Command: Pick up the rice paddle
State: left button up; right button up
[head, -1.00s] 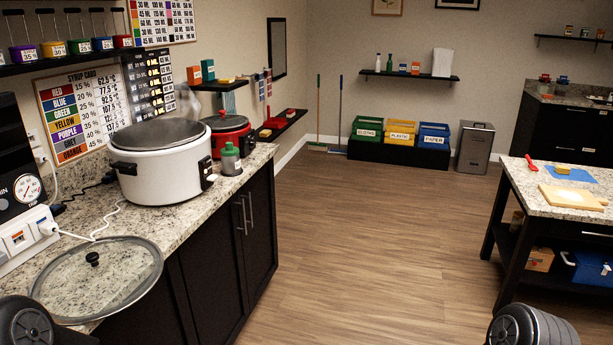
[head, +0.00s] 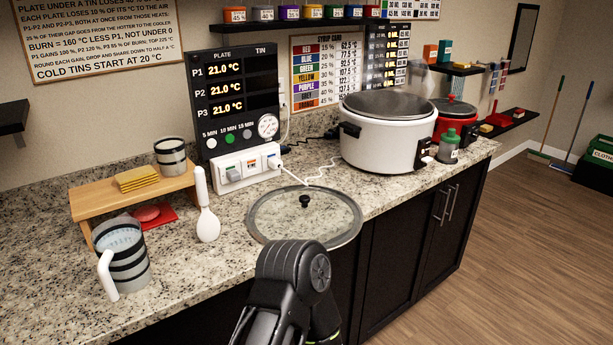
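The white rice paddle (head: 207,212) stands upright on the granite counter, its broad end down and its handle up. It is left of the glass lid (head: 304,216) and in front of the white socket block. A black arm link of mine rises at the bottom middle of the head view, in front of the lid and to the right of the paddle. Neither gripper's fingers show in this view.
A striped jug (head: 121,262) with a white handle stands left of the paddle. Behind it is a small wooden riser (head: 95,199) with sponges and a striped cup (head: 170,157). A white cooker (head: 388,135) stands right. Granite (head: 185,290) in front of the paddle is clear.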

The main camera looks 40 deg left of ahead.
aim_at(208, 228)
jog(key=u, duration=1.9)
jog(key=l+z, duration=0.3)
jog(key=z, duration=0.2)
jog(key=l+z, duration=0.25)
jog(key=z, duration=0.2)
jog(key=i+l+u, duration=0.1)
jog(key=i+l, duration=0.25)
